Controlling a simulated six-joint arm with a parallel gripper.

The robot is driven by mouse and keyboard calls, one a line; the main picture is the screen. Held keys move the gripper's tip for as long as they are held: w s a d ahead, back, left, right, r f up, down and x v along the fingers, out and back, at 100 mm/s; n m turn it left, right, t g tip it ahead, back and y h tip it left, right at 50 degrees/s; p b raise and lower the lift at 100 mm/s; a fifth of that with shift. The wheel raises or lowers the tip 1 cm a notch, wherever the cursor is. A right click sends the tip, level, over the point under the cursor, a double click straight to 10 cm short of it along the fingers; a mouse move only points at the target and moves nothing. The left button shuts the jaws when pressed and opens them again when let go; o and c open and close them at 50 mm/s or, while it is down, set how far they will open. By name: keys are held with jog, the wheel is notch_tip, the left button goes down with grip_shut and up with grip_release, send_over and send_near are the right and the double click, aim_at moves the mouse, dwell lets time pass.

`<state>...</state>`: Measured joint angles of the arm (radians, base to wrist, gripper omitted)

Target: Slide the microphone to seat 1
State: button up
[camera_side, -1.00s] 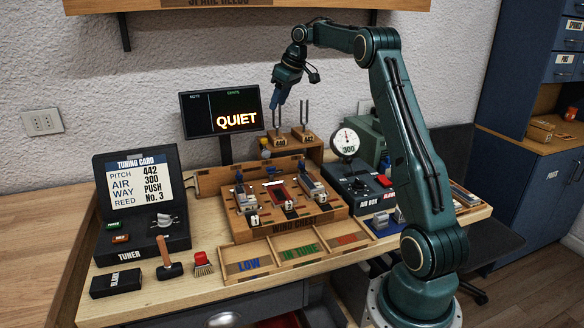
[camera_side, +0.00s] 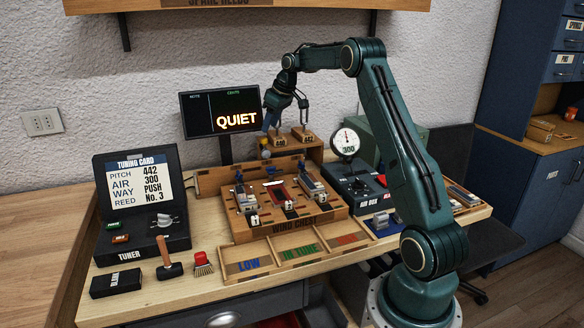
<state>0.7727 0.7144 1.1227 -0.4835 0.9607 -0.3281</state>
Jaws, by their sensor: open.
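What looks like the microphone is a small round-headed piece (camera_side: 266,154) at the back of the wind chest, behind the middle lane; it is small and partly hard to make out. Seat 1 (camera_side: 252,220) is the left numbered lane at the front of the wind chest (camera_side: 296,223), beside lanes 2 and 3. My gripper (camera_side: 267,131) is open and empty, pointing down just above the small piece, in front of the monitor's right edge. I cannot tell whether its fingertips touch the piece.
Two tuning forks on wooden blocks marked 440 (camera_side: 280,141) and 442 (camera_side: 303,135) stand close to the right of my gripper. The monitor (camera_side: 221,110) reads QUIET. The air box with its gauge (camera_side: 346,141) stands to the right.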

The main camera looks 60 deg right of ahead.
aim_at(264, 139)
jog(key=shift+x, duration=2.75)
jog(key=shift+c, duration=0.2)
grip_shut()
